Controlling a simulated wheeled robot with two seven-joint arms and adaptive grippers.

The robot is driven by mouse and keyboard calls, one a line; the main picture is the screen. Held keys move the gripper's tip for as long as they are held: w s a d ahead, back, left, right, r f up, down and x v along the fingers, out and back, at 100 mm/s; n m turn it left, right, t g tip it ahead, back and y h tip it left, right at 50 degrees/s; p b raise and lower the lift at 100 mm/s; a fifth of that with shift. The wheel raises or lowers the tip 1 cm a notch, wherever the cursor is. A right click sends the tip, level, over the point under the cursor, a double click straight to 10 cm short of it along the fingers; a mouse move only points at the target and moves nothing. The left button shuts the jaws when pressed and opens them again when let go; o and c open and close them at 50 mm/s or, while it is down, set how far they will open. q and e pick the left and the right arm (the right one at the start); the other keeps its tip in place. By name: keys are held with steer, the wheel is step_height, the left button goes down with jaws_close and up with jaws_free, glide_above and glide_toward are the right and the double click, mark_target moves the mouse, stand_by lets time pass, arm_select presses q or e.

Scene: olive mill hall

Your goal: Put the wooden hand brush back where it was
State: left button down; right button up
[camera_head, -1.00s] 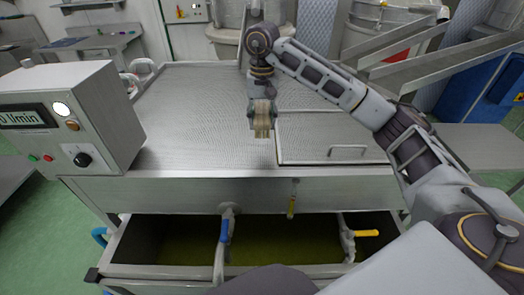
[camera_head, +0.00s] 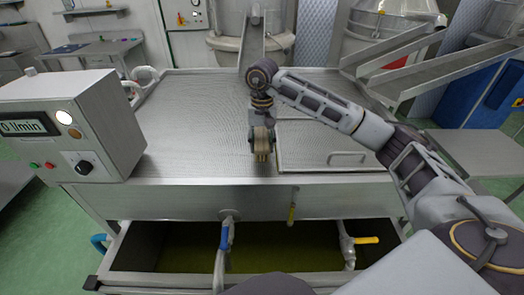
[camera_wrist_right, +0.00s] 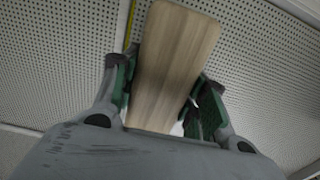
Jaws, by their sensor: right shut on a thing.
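The wooden hand brush (camera_head: 262,141) is in my right gripper (camera_head: 261,134), over the perforated metal top of the machine. Its light bristles point down, close above or touching the surface; I cannot tell which. In the right wrist view the brush's flat wooden back (camera_wrist_right: 172,65) stands between the two green-padded fingers of my right gripper (camera_wrist_right: 162,95), which are shut on its sides. My left gripper is not in view.
The perforated metal top (camera_head: 190,110) is mostly clear. A lid with a handle (camera_head: 346,158) lies right of the brush. A control box (camera_head: 75,130) stands at left. An open trough (camera_head: 180,245) with greenish liquid and valves is in front.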

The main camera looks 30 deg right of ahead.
steer(key=shift+f, duration=1.75)
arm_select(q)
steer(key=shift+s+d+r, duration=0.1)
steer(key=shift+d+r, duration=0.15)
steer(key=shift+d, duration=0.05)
arm_select(e)
steer(key=shift+f, duration=0.1)
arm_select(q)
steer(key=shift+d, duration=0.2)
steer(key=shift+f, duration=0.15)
arm_select(e)
steer(key=shift+f, duration=0.15)
steer(key=o, duration=0.8)
steer(key=shift+c, duration=0.2)
steer(key=shift+o, duration=0.8)
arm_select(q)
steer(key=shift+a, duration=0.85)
